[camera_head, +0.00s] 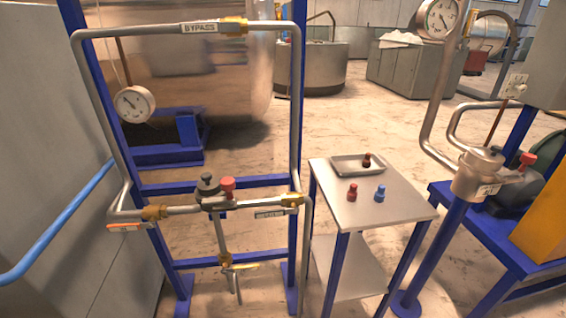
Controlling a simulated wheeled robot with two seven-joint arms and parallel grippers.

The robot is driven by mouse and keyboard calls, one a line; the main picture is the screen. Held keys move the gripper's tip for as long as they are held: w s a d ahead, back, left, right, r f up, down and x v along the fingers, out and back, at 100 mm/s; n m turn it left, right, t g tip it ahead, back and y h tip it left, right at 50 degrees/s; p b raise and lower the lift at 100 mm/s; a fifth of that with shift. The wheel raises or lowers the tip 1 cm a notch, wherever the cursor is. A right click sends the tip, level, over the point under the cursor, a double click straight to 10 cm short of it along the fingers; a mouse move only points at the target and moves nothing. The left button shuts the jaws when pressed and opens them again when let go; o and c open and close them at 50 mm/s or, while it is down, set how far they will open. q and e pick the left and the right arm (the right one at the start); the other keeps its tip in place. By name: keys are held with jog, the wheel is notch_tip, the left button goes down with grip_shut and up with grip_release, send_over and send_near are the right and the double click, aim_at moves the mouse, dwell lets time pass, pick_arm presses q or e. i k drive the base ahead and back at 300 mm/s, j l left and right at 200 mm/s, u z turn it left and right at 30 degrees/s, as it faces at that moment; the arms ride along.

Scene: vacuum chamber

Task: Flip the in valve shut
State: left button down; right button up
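A pipe loop stands on a blue frame at the left. Its lower pipe has a brass fitting at the left (154,212) above an orange-and-white tag (125,227), and a brass fitting at the right (292,200) beside a pale tag (269,213). Both tags are too small to read, so I cannot tell which fitting is the in valve. Between them sits a body with a dark knob (208,184) and a red knob (227,186). Below hangs a brass valve (225,259) with a yellow lever (241,267) lying roughly level. Neither of my grippers is in view.
A tag reading BYPASS (199,28) is on the top pipe. A metal side table (350,212) holds a tray (345,166) and red and blue small parts (380,194). A pipe post (427,255) stands right. A blue rail (60,225) runs at the left.

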aim_at(119, 228)
jog(key=u, duration=1.4)
